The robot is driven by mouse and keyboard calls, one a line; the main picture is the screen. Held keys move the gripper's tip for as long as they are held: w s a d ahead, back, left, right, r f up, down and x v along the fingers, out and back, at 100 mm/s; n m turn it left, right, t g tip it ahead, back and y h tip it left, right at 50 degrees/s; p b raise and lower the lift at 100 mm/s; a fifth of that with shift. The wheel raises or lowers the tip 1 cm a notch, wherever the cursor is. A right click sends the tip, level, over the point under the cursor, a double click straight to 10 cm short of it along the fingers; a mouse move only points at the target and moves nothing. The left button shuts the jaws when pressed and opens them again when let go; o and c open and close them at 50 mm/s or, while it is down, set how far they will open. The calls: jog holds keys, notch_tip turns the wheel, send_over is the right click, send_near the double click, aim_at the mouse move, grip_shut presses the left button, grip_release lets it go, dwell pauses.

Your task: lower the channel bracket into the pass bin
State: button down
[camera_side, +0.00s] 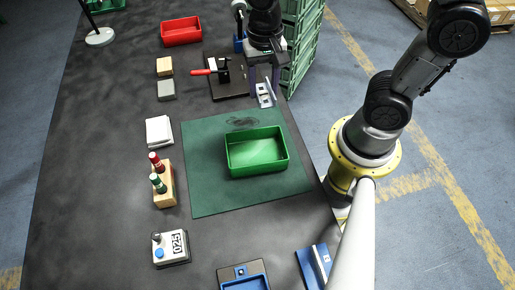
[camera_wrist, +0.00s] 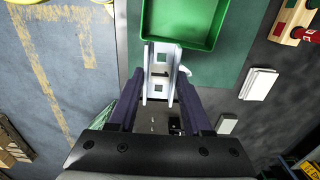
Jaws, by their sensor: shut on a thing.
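The channel bracket (camera_side: 266,97) is a pale metal part with square cut-outs, hanging below my gripper (camera_side: 263,80) in the side view. In the wrist view the bracket (camera_wrist: 161,58) sits between the two dark purple fingers of my gripper (camera_wrist: 160,88), which is shut on it. The green bin (camera_side: 258,168), which I take as the pass bin, stands open and looks empty on a green mat. The bracket is outside the bin, beyond its far edge in the side view. The bin (camera_wrist: 182,40) shows just ahead of the bracket in the wrist view.
The green mat (camera_side: 205,180) has free room around the bin. A dark board with a red-handled clamp (camera_side: 203,72) lies close to my gripper. A red bin (camera_side: 181,36) stands farther back. Green stacked crates (camera_side: 300,45) rise beside the table. A wooden stand with stamps (camera_side: 163,188) is at left.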

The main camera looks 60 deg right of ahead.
send_over(256, 155)
notch_tip(256, 155, down, 5)
jog(key=shift+f, duration=0.1)
jog(key=shift+f, duration=0.1)
dwell(0.7)
jog(key=shift+f, duration=2.05)
jog(key=shift+f, duration=2.55)
dwell(0.6)
jog(key=shift+c, duration=1.3)
grip_release()
